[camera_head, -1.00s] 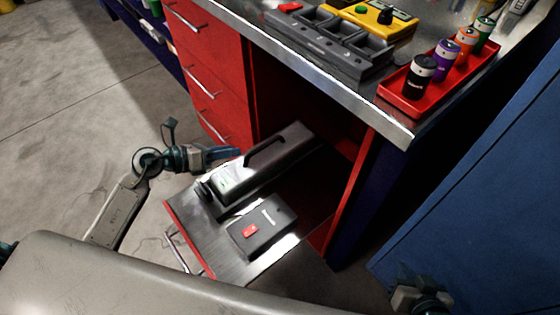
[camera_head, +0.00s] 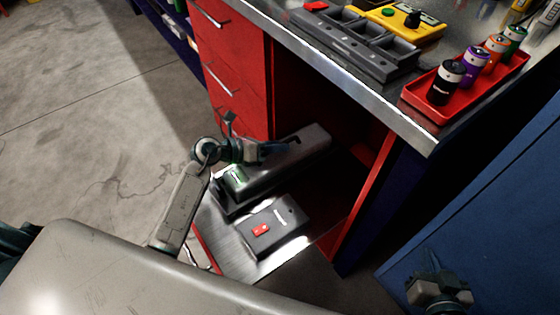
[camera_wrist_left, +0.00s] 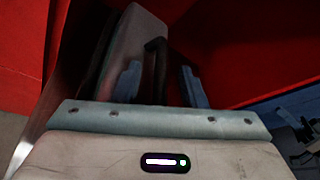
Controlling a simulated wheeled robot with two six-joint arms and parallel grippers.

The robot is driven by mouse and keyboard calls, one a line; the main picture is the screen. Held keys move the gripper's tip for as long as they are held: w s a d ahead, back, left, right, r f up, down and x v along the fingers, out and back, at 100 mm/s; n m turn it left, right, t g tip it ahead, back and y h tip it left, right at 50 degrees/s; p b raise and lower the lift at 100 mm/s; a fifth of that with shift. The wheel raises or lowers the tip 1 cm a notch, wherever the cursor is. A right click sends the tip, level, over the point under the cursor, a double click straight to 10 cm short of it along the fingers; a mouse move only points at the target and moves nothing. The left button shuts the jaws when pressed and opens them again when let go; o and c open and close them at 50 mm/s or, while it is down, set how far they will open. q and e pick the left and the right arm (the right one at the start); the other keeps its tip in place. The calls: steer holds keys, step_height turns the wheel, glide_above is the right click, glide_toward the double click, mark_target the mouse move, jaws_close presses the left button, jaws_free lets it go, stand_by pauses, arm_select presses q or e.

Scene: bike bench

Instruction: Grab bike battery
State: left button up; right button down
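The bike battery (camera_head: 300,158) is a long dark case with a raised handle and a green-lit end. It lies on the red-edged pull-out shelf (camera_head: 226,247) in the bench's lower opening. My left gripper (camera_head: 276,150) is over the battery at its handle and hides part of it. In the left wrist view, the fingers of the left gripper (camera_wrist_left: 160,84) are apart, with the dark handle (camera_wrist_left: 155,58) showing between them; contact cannot be told. My right gripper (camera_head: 440,290) is at the lower right, away from the battery; its fingers are not clear.
A black box with a red switch (camera_head: 273,226) lies beside the battery. Red drawers (camera_head: 228,70) stand to the left of the opening. Above are a grey organizer (camera_head: 350,45) and a red tray of cans (camera_head: 425,108). A blue cabinet (camera_head: 500,200) is at right.

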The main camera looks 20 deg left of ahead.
arm_select(q)
jaws_close()
stand_by(1.3)
steer(key=shift+w+d+r, duration=0.1)
steer(key=shift+w+r, duration=0.05)
steer(key=shift+r, duration=0.05)
